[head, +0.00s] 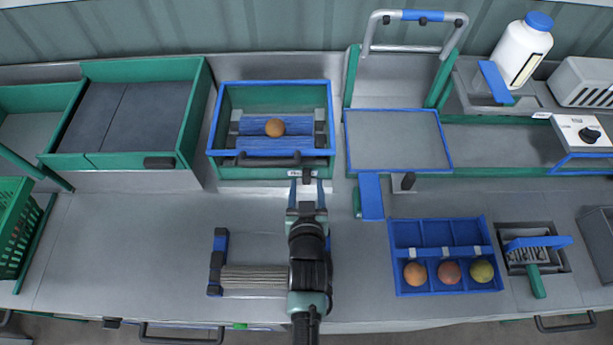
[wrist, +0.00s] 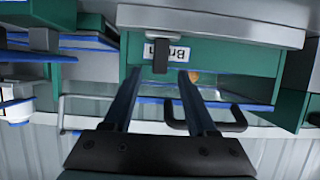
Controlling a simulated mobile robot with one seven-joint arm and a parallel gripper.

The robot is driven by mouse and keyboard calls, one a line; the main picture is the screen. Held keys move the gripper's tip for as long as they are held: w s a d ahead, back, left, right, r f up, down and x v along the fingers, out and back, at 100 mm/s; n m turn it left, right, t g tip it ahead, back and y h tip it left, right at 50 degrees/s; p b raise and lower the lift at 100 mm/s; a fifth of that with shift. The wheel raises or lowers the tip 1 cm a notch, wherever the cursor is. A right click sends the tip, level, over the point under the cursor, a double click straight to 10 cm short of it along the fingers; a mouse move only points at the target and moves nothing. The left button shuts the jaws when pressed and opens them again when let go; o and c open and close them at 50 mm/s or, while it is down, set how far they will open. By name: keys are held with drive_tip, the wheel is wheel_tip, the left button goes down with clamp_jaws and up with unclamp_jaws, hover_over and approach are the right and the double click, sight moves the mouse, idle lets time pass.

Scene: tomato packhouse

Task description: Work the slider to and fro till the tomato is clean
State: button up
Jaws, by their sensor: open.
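An orange tomato (head: 274,127) rests on blue brush rollers (head: 250,127) inside a green, blue-rimmed box (head: 224,104). A bit of the tomato (wrist: 195,77) shows in the wrist view, its surface too small to judge. A black bar handle (head: 262,160) runs along the box's near side; it also shows in the wrist view (wrist: 237,121). A small black tab (wrist: 160,55) hangs by the partly hidden label on the box front. I cannot tell which of these is the slider. My gripper (head: 307,183) is open and empty at the box front, its fingers on either side of the tab in the picture.
A blue tray (head: 396,240) with several compartments holds three tomatoes at right. A green-handled brush (head: 536,280) lies beside it. A grey pad (head: 398,140) and a blue tab (head: 371,196) are right of the box. The counter (head: 130,240) at left is clear.

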sight(307, 177)
drive_tip(key=shift+x, duration=1.75)
clamp_jaws()
